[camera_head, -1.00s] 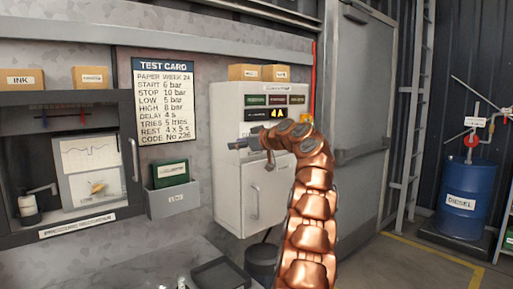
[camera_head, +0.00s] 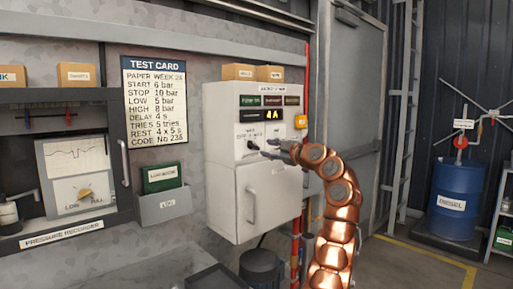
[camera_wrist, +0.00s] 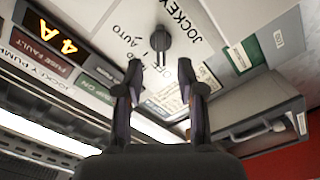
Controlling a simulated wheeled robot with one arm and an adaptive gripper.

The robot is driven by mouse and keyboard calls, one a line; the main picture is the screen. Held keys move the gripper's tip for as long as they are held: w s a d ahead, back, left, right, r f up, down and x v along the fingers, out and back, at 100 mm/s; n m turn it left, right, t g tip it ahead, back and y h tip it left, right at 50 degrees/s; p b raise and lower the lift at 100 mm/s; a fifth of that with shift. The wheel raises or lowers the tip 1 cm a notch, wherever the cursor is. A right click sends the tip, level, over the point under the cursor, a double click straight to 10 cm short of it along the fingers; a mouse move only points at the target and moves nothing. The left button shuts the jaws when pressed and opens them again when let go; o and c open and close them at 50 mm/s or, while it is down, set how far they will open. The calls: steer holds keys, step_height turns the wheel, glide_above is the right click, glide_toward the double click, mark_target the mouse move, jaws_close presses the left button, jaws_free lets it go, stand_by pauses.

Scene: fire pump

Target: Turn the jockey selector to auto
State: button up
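The jockey selector is a dark knob with a bar-shaped handle (camera_wrist: 161,42) on the white panel (camera_wrist: 215,20). In the wrist view it is top centre, with JOCKEY printed beside it and AUTO to its left. Which mark it points to is not clear. In the head view the selector (camera_head: 253,145) is small, below the yellow 4 A display (camera_head: 272,115). My gripper (camera_wrist: 160,70) is open, its two dark fingers pointing at the knob, one to each side of its line. In the head view my gripper (camera_head: 270,147) is close to the panel, just right of the selector; contact cannot be told.
The cabinet door (camera_head: 268,195) with a handle is below the panel. A green-book holder (camera_head: 164,203) hangs to the left. A grey door (camera_head: 350,110) is at right.

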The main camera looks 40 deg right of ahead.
mark_target(256, 146)
steer(key=w+p, duration=0.1)
steer(key=w, duration=0.4)
steer(key=shift+w+r+p, duration=0.1)
steer(key=shift+w+p, duration=0.2)
steer(key=shift+w, duration=0.7)
jaws_close()
